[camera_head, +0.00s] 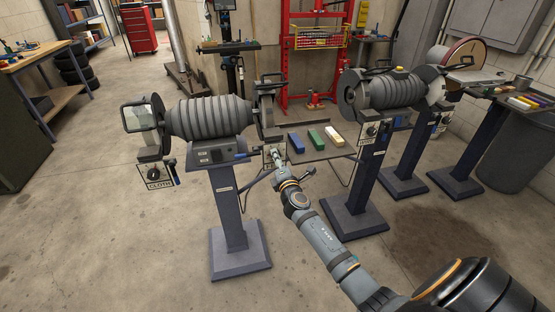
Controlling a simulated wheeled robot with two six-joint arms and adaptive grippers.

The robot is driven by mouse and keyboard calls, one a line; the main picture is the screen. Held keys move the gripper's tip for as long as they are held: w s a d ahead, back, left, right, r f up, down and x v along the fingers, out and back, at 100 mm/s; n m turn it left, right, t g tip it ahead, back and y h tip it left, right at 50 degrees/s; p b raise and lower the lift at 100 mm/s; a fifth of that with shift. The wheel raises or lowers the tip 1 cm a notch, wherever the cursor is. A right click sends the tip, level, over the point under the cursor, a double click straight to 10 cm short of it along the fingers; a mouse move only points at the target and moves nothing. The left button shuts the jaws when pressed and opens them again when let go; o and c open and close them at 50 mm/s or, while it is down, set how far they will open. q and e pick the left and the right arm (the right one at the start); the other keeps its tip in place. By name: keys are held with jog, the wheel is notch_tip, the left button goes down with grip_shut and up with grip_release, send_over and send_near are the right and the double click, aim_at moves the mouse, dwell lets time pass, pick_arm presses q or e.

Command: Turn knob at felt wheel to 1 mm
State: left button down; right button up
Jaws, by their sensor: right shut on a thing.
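A grey pedestal buffing machine (210,118) stands left of centre with a wheel at each end. Its left end has a panel with a black dial above a sign reading CLOTH (155,176). My right gripper (275,154) is at the panel under the right-hand wheel (268,120). It is shut on the knob there. The gripper hides most of that knob and its scale, so I cannot read its setting. The label on this panel is too covered and small to read. My left gripper is not in view.
A small tray (310,154) beside the machine holds blue (296,143), green (316,139) and cream (334,136) bars. A second grinding machine (385,90) stands to the right with its own knob panel (371,132). The floor in front of the pedestals is clear.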

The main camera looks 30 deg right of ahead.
jog(key=shift+f, duration=0.1)
jog(key=o, duration=1.1)
jog(key=shift+o, duration=0.2)
jog(key=v, duration=1.2)
